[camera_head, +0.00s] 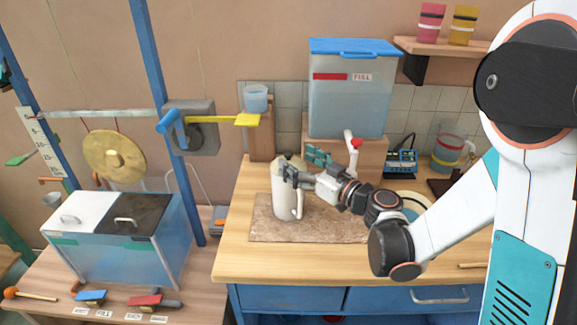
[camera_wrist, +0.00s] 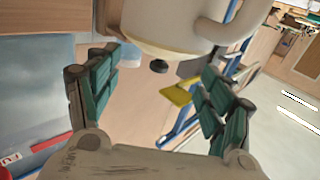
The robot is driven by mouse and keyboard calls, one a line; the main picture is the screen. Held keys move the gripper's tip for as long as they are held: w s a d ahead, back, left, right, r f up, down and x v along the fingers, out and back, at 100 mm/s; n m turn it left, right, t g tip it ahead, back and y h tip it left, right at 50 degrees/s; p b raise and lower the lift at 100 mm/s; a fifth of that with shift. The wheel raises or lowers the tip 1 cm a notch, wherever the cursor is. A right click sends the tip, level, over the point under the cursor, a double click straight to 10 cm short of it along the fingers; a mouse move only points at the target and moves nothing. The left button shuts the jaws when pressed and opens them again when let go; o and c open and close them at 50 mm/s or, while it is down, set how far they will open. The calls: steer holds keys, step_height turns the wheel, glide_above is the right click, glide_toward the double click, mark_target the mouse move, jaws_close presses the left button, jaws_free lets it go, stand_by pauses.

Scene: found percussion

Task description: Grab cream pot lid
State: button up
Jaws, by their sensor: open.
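The cream pot (camera_head: 284,197) stands upright on a brown mat (camera_head: 335,231) on the wooden counter. Its lid is at the top and is partly hidden by my gripper (camera_head: 303,166) in the head view. In the wrist view the pot (camera_wrist: 215,12) shows at the top, with its lid (camera_wrist: 140,40) and the lid's small dark knob (camera_wrist: 158,67) facing me. My gripper (camera_wrist: 161,78) is open, its teal fingers spread on either side of the knob. Nothing is held between them.
A clear tank with a blue lid (camera_head: 354,48) stands behind the pot, above a white tap with a red handle (camera_head: 354,141). A yellow paddle (camera_head: 247,120) sticks out at the upper left of the pot. The counter (camera_head: 300,264) is clear in front.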

mark_target(291, 157)
steer(key=b+x, duration=0.1)
steer(key=x, duration=0.3)
steer(key=shift+w+a, duration=0.1)
steer(key=shift+w, duration=0.1)
steer(key=c, duration=0.9)
steer(key=shift+s+r, duration=0.1)
steer(key=shift+s, duration=0.05)
jaws_close()
steer(key=shift+s, duration=0.1)
